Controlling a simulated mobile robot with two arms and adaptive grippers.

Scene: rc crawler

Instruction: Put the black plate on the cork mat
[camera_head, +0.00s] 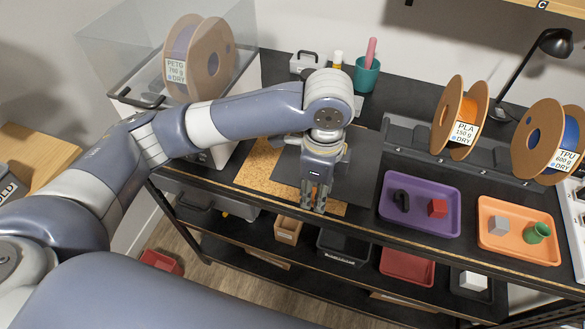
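The black plate (361,178) is a flat dark sheet behind and around my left gripper, on the black workbench. The tan speckled cork mat (262,162) shows to the left of the plate and along its front. The plate overlaps part of the mat and reaches past it to the right; I cannot tell whether it lies flat or is slightly raised. My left gripper (313,198) points down at the plate's front edge, its fingers close together. Whether they pinch the plate is unclear. My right gripper is out of view.
A purple tray (428,222) and an orange tray (543,252) hold small objects at the right. Filament spools (459,118) stand behind them in a dark rack. A teal cup (366,79) stands at the back. A clear-lidded box (245,77) is at left. Shelves with bins lie below.

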